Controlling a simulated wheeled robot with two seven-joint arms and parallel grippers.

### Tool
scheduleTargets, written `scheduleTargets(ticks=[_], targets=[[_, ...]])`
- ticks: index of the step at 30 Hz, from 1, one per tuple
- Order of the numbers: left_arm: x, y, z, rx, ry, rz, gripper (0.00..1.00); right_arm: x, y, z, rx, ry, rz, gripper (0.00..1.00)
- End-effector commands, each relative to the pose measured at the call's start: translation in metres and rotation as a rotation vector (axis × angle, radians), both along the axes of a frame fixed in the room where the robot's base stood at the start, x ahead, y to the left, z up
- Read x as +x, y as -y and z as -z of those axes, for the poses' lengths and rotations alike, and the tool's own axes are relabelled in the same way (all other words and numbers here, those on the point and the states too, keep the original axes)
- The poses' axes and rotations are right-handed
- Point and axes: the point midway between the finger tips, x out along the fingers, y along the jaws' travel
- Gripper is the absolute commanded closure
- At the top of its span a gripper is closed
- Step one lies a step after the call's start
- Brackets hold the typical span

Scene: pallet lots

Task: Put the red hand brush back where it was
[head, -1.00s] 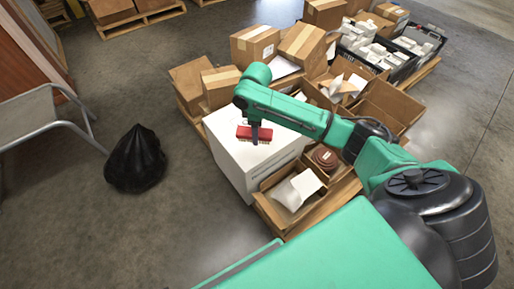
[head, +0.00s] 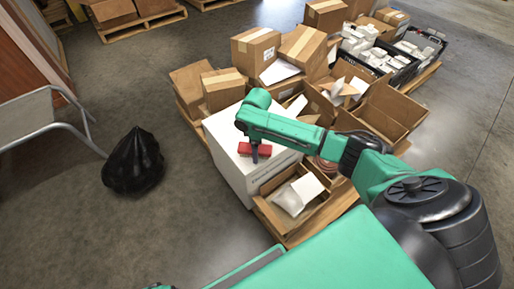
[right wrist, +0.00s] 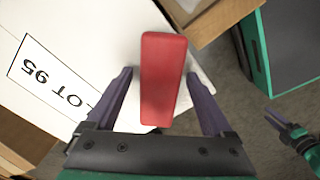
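The red hand brush (head: 263,149) is over the top of a white box (head: 224,163) in the head view. In the right wrist view the brush (right wrist: 163,80) lies lengthwise between my right gripper's (right wrist: 162,88) two purple fingers, with a visible gap on each side. My right gripper (head: 255,158) points down at the brush in the head view and is open. The white box (right wrist: 85,40) carries a "LOT 95" label. Contact between brush and box top is hard to tell. My left gripper (right wrist: 277,120) shows small at the right edge of the wrist view; its opening is unclear.
Open cartons with papers (head: 297,194) stand beside the white box on a pallet (head: 285,236). Closed cartons (head: 256,48) and black crates (head: 405,66) stand behind. A black bag (head: 133,163) and a grey metal frame (head: 45,118) are at left. The floor between is clear.

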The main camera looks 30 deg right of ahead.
Motion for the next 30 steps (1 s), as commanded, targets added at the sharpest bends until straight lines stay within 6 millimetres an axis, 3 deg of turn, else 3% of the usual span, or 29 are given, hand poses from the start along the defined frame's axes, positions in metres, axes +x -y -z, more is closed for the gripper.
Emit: scheduleTargets(ticks=[8, 14, 21, 25, 30], targets=[[0.000, 0.000, 0.000, -0.001, 0.001, 0.000, 0.50, 0.000, 0.001, -0.003, -0.001, 0.001, 0.000, 0.14], [-0.015, -0.005, 0.010, 0.006, -0.009, 0.006, 0.50, 0.001, 0.000, -0.040, 0.001, 0.003, -0.001, 0.14], [-0.043, -0.011, 0.029, 0.013, -0.012, 0.022, 0.50, 0.001, 0.000, -0.104, 0.000, 0.003, 0.000, 0.14], [-0.051, -0.013, 0.034, 0.013, -0.012, 0.026, 0.50, 0.000, 0.000, -0.121, 0.000, 0.000, 0.000, 0.14], [-0.053, -0.013, 0.037, 0.013, -0.010, 0.027, 0.50, 0.000, 0.000, -0.124, 0.001, -0.001, 0.001, 0.14]])
